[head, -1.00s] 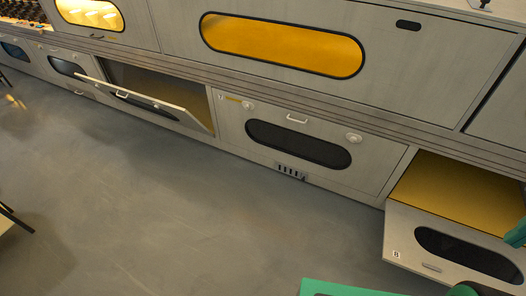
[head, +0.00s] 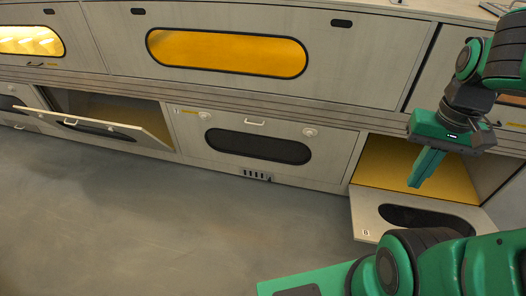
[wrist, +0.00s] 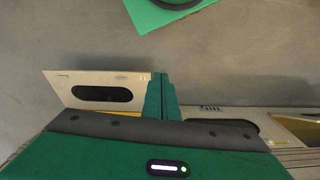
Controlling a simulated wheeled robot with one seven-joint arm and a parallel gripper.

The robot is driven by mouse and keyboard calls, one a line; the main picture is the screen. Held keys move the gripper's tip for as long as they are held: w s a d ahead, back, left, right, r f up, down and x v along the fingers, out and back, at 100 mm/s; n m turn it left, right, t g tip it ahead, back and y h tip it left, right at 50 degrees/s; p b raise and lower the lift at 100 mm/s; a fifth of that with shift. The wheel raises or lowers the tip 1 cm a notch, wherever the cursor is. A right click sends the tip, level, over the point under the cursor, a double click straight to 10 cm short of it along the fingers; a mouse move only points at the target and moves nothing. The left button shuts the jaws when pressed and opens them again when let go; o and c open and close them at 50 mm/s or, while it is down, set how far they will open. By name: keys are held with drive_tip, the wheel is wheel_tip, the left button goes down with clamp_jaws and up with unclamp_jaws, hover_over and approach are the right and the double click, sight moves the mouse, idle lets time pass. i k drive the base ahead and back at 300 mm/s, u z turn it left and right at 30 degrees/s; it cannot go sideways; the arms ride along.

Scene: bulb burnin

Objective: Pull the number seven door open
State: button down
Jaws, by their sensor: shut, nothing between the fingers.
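The number seven door (head: 208,147) is the middle lower door in the head view, pale grey with a dark oval window. It is shut. Its small label, hard to read, is at its upper left, beside a yellow strip. A pale handle (head: 255,123) sits at its top middle, between two round knobs. My gripper (head: 415,184) is shut and empty, pointing down in front of the open compartment to the right of door seven, apart from its handle. In the wrist view my gripper (wrist: 160,76) shows with fingers together; door seven (wrist: 257,111) is partly hidden at right.
The door marked 8 (head: 362,217) hangs open and low at right; it also shows in the wrist view (wrist: 65,90). Another lower door (head: 140,136) at left is tilted partly open. Floor before door seven is clear.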

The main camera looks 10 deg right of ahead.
sight(271, 144)
drive_tip(key=u, duration=1.85)
drive_tip(key=k, duration=0.75)
drive_tip(key=z, duration=1.5)
drive_tip(key=i, duration=1)
